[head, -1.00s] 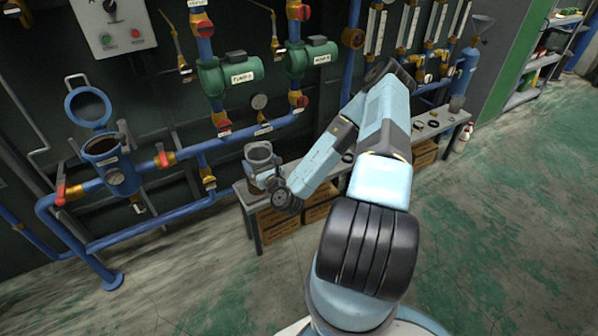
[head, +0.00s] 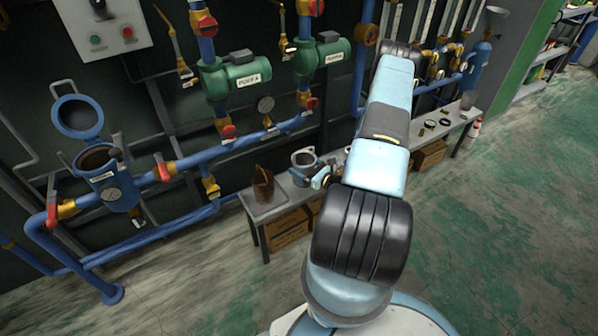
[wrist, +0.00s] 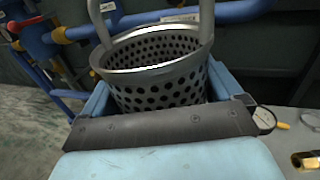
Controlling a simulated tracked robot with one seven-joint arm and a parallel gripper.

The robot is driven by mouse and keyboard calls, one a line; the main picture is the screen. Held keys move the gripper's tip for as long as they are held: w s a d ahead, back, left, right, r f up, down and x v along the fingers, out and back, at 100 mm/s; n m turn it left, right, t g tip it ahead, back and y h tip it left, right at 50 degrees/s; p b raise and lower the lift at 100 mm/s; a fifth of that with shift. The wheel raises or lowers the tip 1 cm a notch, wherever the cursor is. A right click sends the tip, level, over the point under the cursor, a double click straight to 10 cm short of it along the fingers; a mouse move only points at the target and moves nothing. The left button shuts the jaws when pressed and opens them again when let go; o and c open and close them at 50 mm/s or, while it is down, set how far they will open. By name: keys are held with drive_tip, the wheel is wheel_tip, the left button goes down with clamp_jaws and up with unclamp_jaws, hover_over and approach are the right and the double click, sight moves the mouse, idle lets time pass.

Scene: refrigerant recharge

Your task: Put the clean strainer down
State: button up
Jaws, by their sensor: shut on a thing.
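The clean strainer (wrist: 165,88) is a bright metal basket with round holes and a bail handle. In the wrist view it stands upright between the two blue fingers of my gripper (wrist: 160,95), which is shut on it. In the head view the strainer (head: 303,160) and my gripper (head: 321,178) are over the left part of the bench (head: 255,212). I cannot tell whether the strainer's base touches the bench. A rusty brown strainer (head: 263,187) stands on the bench's left end, left of the clean one.
A blue strainer housing (head: 112,190) stands open at left, its round lid (head: 78,116) raised. Blue pipes and green pumps (head: 236,75) line the wall behind the bench. Small parts (head: 430,124) lie on the bench's right part. Boxes (head: 286,228) sit below it.

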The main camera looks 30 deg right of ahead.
drive_tip(key=shift+w+d+f, duration=0.4)
drive_tip(key=shift+w+f, duration=1.05)
drive_tip(key=shift+f, duration=0.35)
drive_tip(key=shift+w+d+f, duration=0.35)
drive_tip(key=shift+w+f, duration=1.1)
drive_tip(key=shift+f, duration=0.35)
drive_tip(key=shift+w+d+f, duration=0.4)
drive_tip(key=shift+w+f, duration=1.05)
drive_tip(key=shift+f, duration=0.35)
drive_tip(key=o, duration=0.8)
